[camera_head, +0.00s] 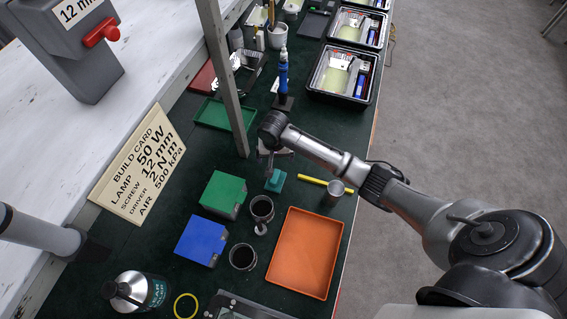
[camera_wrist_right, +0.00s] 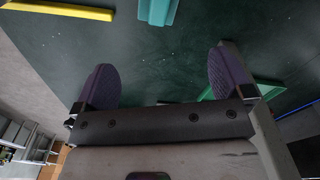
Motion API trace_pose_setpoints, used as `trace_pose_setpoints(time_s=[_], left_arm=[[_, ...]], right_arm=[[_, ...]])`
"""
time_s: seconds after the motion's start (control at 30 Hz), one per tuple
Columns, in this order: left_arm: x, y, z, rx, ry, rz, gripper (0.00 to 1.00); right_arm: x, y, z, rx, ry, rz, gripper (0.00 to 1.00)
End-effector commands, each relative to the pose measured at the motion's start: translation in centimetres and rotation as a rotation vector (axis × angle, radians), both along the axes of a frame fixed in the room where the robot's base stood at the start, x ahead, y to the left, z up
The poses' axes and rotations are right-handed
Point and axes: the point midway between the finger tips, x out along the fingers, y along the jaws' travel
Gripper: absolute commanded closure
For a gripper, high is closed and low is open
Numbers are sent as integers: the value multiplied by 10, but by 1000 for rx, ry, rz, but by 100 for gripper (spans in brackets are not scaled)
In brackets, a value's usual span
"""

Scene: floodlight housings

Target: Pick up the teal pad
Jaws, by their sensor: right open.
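The teal pad (camera_head: 275,180) lies on the dark green bench mat (camera_head: 325,203), just in front of my right gripper (camera_head: 269,156) in the head view. In the right wrist view the teal pad (camera_wrist_right: 158,10) shows at the top edge, partly cut off. It lies beyond the space between the fingers of my right gripper (camera_wrist_right: 165,76). The fingers are wide apart, with nothing between them. My left gripper is not in view.
A yellow bar (camera_head: 315,181) and a metal cup (camera_head: 335,192) are right of the pad. A blue driver (camera_head: 283,75) stands behind; a grey post (camera_head: 225,80) rises left.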

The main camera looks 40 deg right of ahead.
Motion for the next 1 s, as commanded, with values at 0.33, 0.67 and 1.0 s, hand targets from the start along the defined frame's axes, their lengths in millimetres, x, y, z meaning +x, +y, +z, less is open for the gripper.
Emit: trace_pose_setpoints(time_s=[0.33, 0.67, 1.0], left_arm=[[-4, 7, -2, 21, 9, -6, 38], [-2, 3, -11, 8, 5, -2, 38], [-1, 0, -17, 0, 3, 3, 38]], right_arm=[[-3, 3, -1, 18, 15, -347, 2], [-4, 3, -49, 17, 16, -381, 2], [-3, 3, -84, 17, 13, -379, 2]])
